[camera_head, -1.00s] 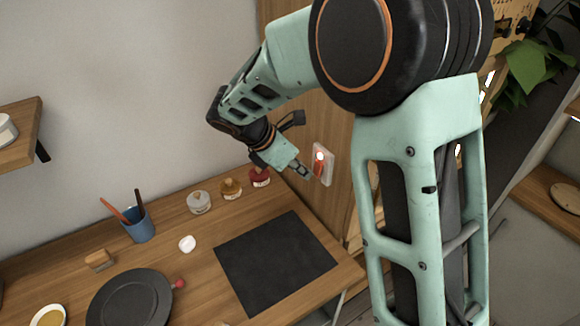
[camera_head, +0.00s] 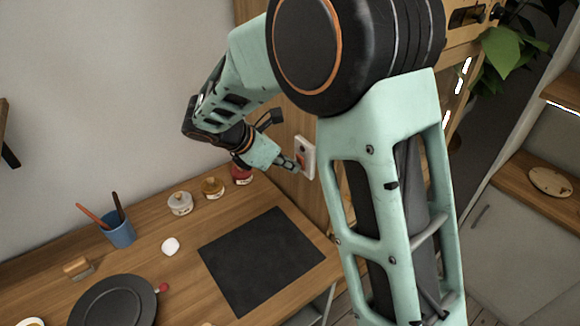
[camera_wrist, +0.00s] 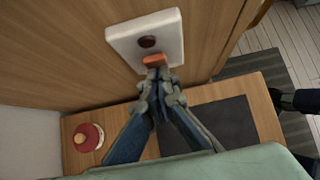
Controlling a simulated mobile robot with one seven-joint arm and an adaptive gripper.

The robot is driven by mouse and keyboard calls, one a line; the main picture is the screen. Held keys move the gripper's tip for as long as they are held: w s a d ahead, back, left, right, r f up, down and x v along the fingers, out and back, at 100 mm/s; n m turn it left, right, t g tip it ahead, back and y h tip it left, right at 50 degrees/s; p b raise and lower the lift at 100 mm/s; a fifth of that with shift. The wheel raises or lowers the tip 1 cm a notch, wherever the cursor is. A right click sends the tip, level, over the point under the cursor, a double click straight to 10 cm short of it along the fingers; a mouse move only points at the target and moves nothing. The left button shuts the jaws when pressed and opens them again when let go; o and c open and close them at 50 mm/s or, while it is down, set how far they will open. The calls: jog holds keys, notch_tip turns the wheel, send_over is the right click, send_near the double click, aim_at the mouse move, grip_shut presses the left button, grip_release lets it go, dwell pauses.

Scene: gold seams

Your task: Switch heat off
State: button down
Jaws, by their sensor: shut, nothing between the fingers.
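A white switch plate (camera_head: 309,150) is fixed on the wooden side panel and also shows in the wrist view (camera_wrist: 172,28). It carries a round dark red lamp (camera_wrist: 148,41), unlit, and below it an orange-red rocker (camera_wrist: 156,60). My gripper (camera_head: 297,168) is shut and empty, its tips pointing at the plate. In the wrist view my gripper's tips (camera_wrist: 156,76) are at the rocker's lower edge, touching it or very close; I cannot tell which. The tips cover part of the rocker's lower side.
The wooden desk (camera_head: 150,240) below holds a black mat (camera_head: 262,258), a dark plate (camera_head: 115,302), a blue pen cup (camera_head: 118,229), a white piece (camera_head: 170,246) and several small jars. A red-lidded jar (camera_wrist: 88,137) stands near the panel.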

jog(key=shift+w+d+r, duration=0.1)
jog(key=shift+d+r, duration=0.1)
jog(key=shift+r, duration=0.05)
jog(key=shift+d+r+p, duration=0.1)
jog(key=shift+r+p, duration=0.7)
jog(key=shift+r, duration=0.05)
